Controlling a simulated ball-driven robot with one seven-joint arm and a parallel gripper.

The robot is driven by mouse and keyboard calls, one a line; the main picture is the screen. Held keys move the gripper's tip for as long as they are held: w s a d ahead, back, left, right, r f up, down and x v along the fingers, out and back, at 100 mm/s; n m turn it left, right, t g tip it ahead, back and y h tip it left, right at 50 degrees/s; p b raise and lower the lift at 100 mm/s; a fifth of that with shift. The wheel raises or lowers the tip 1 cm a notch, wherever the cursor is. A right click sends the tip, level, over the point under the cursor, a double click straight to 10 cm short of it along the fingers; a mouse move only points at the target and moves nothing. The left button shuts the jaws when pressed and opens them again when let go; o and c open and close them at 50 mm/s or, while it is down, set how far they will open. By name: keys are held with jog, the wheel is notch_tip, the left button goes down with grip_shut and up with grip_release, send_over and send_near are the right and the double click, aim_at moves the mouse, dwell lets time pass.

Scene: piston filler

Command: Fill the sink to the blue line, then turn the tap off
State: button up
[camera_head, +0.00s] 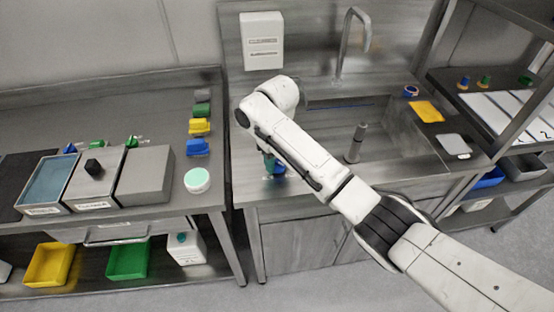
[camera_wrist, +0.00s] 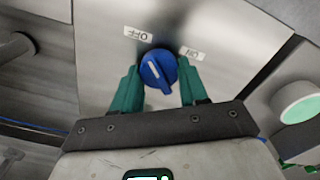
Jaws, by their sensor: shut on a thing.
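My gripper (camera_wrist: 158,88) has its two teal fingers on either side of the blue tap knob (camera_wrist: 158,70), shut on it. The knob has a white mark tilted up and left, nearer the OFF label (camera_wrist: 137,33) than the ON label (camera_wrist: 191,54). In the head view my gripper (camera_head: 270,164) is at the sink's front left, with the knob (camera_head: 280,170) partly hidden. The sink (camera_head: 398,135) has a blue line (camera_head: 345,105) along its back wall. A curved tap spout (camera_head: 345,42) stands behind it. My arm hides part of the basin; the water level is unclear.
A grey upright cylinder (camera_head: 356,143) stands in the basin. A yellow cloth (camera_head: 427,111) and a blue roll (camera_head: 411,91) lie right of it. The left bench holds trays (camera_head: 145,176), coloured blocks and a round green-topped tub (camera_head: 197,180) near the knob.

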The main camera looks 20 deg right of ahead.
jog(key=shift+c, duration=1.1)
